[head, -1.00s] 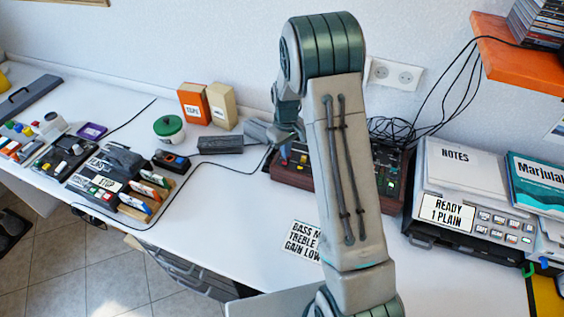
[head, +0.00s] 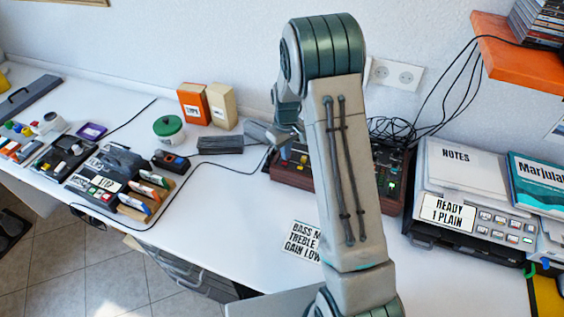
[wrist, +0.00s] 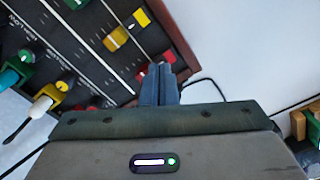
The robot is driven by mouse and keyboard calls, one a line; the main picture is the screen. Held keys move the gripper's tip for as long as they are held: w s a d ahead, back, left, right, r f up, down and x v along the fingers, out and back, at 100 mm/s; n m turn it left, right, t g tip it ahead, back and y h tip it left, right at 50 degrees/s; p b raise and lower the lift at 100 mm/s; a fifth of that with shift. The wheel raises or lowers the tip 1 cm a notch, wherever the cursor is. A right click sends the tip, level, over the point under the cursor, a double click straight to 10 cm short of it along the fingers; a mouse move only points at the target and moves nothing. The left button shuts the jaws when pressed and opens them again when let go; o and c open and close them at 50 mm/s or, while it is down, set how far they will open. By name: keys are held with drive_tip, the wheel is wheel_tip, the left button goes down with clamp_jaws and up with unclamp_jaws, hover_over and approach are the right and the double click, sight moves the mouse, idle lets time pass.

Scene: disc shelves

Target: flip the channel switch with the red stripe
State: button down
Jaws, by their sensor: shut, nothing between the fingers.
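The mixing desk (head: 388,180), dark with wooden sides, stands behind my arm, which hides its middle. In the wrist view its panel (wrist: 75,40) carries knobs, sliders and small colour marks. A red mark (wrist: 169,57) shows right beside my fingertips, and a second small red spot lies just left of it; the switch itself is mostly hidden by the fingers. A yellow cap (wrist: 115,38) and a yellow mark (wrist: 141,18) lie farther up the panel. My gripper (wrist: 160,72) is shut and empty, its tips at the panel's edge; I cannot tell whether they touch.
A printer (head: 460,195) stands right of the desk. A sign (head: 303,240) lies in front. A dark grey box (head: 220,144), an orange box (head: 193,103) and a green-lidded jar (head: 168,130) stand to the left.

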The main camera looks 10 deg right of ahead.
wheel_tip(320, 180, up, 7)
drive_tip(key=p, duration=0.3)
idle(0.4)
drive_tip(key=shift+f, duration=0.1)
drive_tip(key=s+r+m+t, duration=0.2)
drive_tip(key=s+r, duration=1)
drive_tip(key=r, duration=0.2)
drive_tip(key=s+r+m+t, duration=0.1)
drive_tip(key=s+r+m, duration=0.2)
drive_tip(key=s, duration=1.3)
drive_tip(key=shift+s+a+r, duration=0.2)
drive_tip(key=shift+a+r, duration=0.25)
drive_tip(key=shift+r, duration=0.3)
